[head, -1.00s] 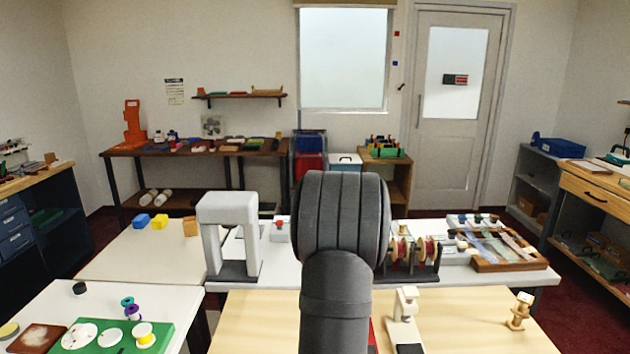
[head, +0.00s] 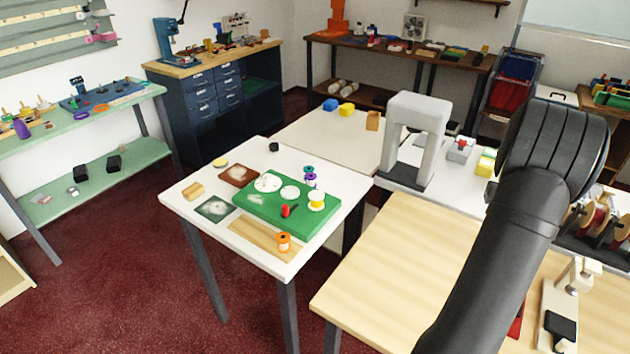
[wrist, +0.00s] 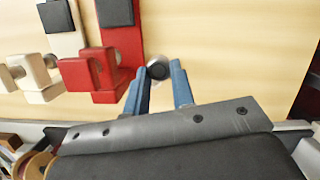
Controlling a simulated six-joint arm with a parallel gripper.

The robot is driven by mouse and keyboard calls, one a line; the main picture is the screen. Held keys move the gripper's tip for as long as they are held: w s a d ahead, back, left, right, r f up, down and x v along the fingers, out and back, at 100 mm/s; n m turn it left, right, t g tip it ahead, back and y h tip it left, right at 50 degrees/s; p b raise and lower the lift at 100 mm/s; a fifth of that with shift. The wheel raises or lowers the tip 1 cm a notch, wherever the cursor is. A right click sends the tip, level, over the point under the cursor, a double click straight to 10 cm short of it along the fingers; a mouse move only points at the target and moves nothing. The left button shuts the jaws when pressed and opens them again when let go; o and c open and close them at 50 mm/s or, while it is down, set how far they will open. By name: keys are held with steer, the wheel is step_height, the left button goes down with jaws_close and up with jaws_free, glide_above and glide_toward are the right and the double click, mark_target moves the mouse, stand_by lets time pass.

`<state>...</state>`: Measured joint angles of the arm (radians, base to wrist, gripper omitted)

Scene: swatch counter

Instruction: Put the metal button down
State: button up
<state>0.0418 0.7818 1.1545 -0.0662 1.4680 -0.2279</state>
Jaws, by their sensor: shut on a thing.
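The metal button (wrist: 158,70) shows in the wrist view as a small dark round piece with a lighter rim. It sits between the tips of the blue fingers of my gripper (wrist: 160,74), which is shut on it. The light wood table top lies behind it in that view; how far the button is above the wood I cannot tell. In the head view my dark arm crosses the right side, and the gripper and button are hidden.
In the wrist view a red clamp-like stand (wrist: 120,55) and a cream one (wrist: 64,42) are left of the fingers. In the head view the wood table (head: 400,265) has a bare left part. A white table (head: 185,200) holds a green board (head: 262,206) and spools.

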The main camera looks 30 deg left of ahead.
steer(key=w+a+m+y, duration=0.1)
steer(key=w+a+m, duration=0.15)
steer(key=a, duration=0.45)
steer(key=w+a+m, duration=0.2)
steer(key=w+a, duration=0.1)
steer(key=a, duration=0.4)
steer(key=m+t+y, duration=0.1)
steer(key=m+y, duration=0.1)
steer(key=m, duration=0.6)
glide_above(318, 183)
steer(key=w+d, duration=0.1)
steer(key=shift+n, duration=0.25)
step_height(318, 183, down, 4)
steer(key=shift+d, duration=0.1)
steer(key=shift+a+f, duration=0.2)
steer(key=shift+a, duration=0.15)
steer(key=shift+s+f, duration=0.1)
steer(key=shift+f, duration=1.95)
jaws_close()
steer(key=shift+f, duration=0.45)
